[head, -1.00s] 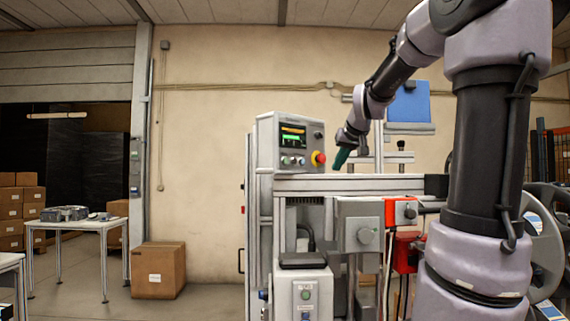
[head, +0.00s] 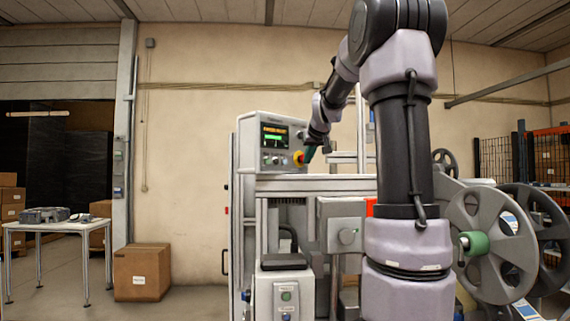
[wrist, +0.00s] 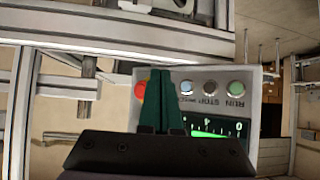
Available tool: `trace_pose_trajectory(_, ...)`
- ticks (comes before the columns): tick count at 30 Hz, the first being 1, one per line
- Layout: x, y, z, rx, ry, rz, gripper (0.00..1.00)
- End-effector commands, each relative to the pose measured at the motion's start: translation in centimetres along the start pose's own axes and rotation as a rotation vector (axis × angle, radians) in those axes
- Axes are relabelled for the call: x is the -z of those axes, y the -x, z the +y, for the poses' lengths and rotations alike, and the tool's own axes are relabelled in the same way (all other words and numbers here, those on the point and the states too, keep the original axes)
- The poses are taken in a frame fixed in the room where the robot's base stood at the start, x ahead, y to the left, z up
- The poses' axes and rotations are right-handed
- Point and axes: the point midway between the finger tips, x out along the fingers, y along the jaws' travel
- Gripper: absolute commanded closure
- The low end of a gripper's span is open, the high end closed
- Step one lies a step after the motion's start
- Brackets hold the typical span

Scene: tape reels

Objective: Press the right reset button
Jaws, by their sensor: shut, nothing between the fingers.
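The grey control box (head: 249,150) has a lit screen, a row of small buttons and a red emergency stop (head: 299,158) on a yellow ring. In the wrist view the panel appears upside down, with a green button (wrist: 237,88) by RUN and a grey-brown one (wrist: 209,89) by STOP. A blue button (wrist: 186,87) sits between STOP and the red knob (wrist: 140,90); its label is partly hidden by my fingers. My gripper (wrist: 158,75) is shut and empty, its dark green fingers over the panel between red knob and blue button. Contact cannot be told.
A metal frame rail (head: 330,185) runs below the control box. A lower pedestal (head: 267,295) with a green button stands in front. Large grey reels (head: 490,228) are at right.

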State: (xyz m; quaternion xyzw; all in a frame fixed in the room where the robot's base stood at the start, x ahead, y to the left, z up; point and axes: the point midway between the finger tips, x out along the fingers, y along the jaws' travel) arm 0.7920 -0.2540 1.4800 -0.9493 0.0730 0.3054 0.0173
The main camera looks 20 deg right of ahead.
Motion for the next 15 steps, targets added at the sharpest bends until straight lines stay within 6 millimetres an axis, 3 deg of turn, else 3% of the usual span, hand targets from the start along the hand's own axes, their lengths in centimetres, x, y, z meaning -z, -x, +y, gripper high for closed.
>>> trace_pose_trajectory(15,3.3,-4.7,-3.4,0.000,0.002,-0.001,1.00)
